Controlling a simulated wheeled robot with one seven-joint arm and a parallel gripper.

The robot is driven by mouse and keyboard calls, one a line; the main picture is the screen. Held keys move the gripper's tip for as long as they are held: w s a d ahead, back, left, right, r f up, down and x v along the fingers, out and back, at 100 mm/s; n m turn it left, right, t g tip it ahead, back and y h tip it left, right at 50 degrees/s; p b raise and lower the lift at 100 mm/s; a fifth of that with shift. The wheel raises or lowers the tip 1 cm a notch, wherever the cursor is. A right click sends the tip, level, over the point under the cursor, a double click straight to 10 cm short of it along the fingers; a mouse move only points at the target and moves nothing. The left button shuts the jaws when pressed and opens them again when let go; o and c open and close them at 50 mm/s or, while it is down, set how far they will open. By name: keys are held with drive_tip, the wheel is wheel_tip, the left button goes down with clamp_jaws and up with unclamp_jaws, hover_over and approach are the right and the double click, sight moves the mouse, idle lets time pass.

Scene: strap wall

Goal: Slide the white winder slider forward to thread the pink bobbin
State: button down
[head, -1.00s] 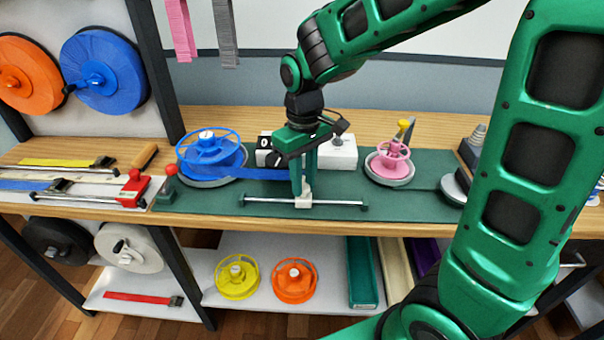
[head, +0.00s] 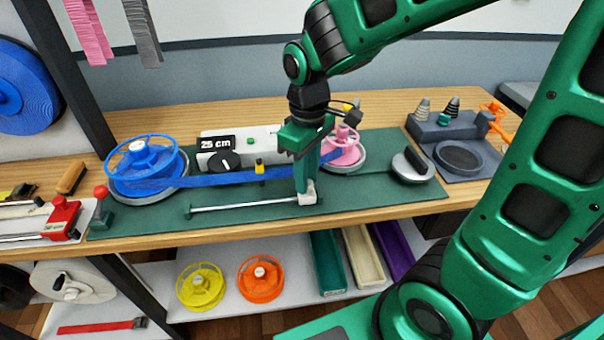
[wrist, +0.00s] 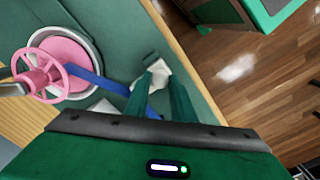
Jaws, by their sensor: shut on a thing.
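The white winder slider (head: 308,197) sits at the right end of its metal rail (head: 245,206) on the green mat. My gripper (head: 306,186) points down and is shut on the slider; its fingers also meet on it in the wrist view (wrist: 158,82). The pink bobbin (head: 345,150) stands on a round grey base just behind and right of my gripper, and shows at left in the wrist view (wrist: 62,50). A blue strap (head: 225,179) runs from the blue bobbin (head: 143,165) to the pink bobbin's edge; my fingers partly hide it.
A white box (head: 243,140) with a black dial and a display reading "25 cm" stands behind the strap. A yellow-topped part (head: 259,167) stands at the strap. A grey disc (head: 412,165) is right of the pink bobbin. A red-knobbed lever (head: 101,205) stands at the mat's left end.

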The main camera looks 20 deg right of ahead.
drive_tip(key=shift+w+d, duration=0.2)
drive_tip(key=shift+d, duration=0.1)
drive_tip(key=c, duration=1.5)
unclamp_jaws()
drive_tip(key=shift+s, duration=0.1)
drive_tip(key=shift+r, duration=0.1)
wheel_tip(320, 180, up, 11)
drive_tip(key=shift+f, duration=0.2)
